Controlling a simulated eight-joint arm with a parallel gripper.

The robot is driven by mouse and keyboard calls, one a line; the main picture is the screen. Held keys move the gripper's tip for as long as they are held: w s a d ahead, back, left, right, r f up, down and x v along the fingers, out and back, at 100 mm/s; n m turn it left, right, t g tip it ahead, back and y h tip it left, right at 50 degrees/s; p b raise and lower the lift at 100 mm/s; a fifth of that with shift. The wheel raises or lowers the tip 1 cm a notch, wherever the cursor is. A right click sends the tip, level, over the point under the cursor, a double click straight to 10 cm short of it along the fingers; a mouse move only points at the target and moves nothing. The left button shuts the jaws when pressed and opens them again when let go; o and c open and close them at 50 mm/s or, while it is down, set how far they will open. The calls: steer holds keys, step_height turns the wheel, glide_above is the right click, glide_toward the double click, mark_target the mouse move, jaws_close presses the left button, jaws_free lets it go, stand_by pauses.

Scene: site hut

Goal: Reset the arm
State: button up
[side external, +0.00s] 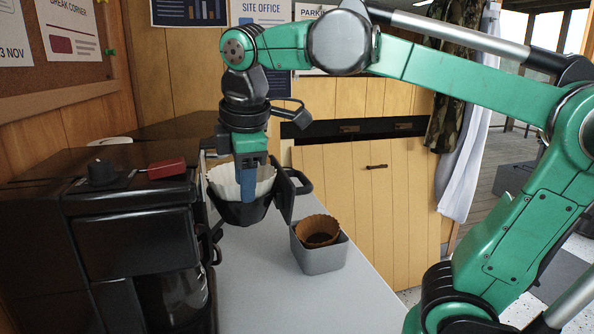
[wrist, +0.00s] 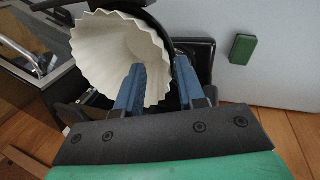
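My gripper (side external: 248,190) points down at the black filter basket (side external: 240,212) of the coffee machine. Its two blue fingers stand apart in the wrist view (wrist: 159,72), so it is open. A white fluted paper filter (side external: 228,182) sits in the basket; it also shows in the wrist view (wrist: 105,40). My fingers are at the filter's rim, and the left finger overlaps it in the wrist view. Part of the rim shows between the fingers, but I cannot tell whether they touch it.
The black coffee machine (side external: 135,235) stands at left, with a red block (side external: 166,168) on top. A grey container (side external: 320,261) holding brown filters (side external: 318,229) stands on the pale counter (side external: 265,290). A green block (wrist: 243,49) shows in the wrist view. The counter's front is clear.

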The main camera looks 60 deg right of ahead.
steer(key=shift+f, duration=0.7)
step_height(320, 180, up, 9)
steer(key=shift+f, duration=0.15)
steer(key=s+d+m+g+h, duration=0.1)
steer(key=s+d+m+g, duration=0.15)
steer(key=s+m, duration=0.4)
steer(key=s+d+f+m+g+y, duration=0.1)
steer(key=d+m, duration=0.6)
steer(key=m, duration=0.8)
steer(key=s+d+f+m+g+y, duration=0.2)
steer(key=d+f+m+y, duration=0.3)
steer(key=m, duration=1)
step_height(320, 180, down, 2)
steer(key=shift+s+d+f, duration=0.15)
steer(key=shift+s+d, duration=0.2)
steer(key=shift+d, duration=0.5)
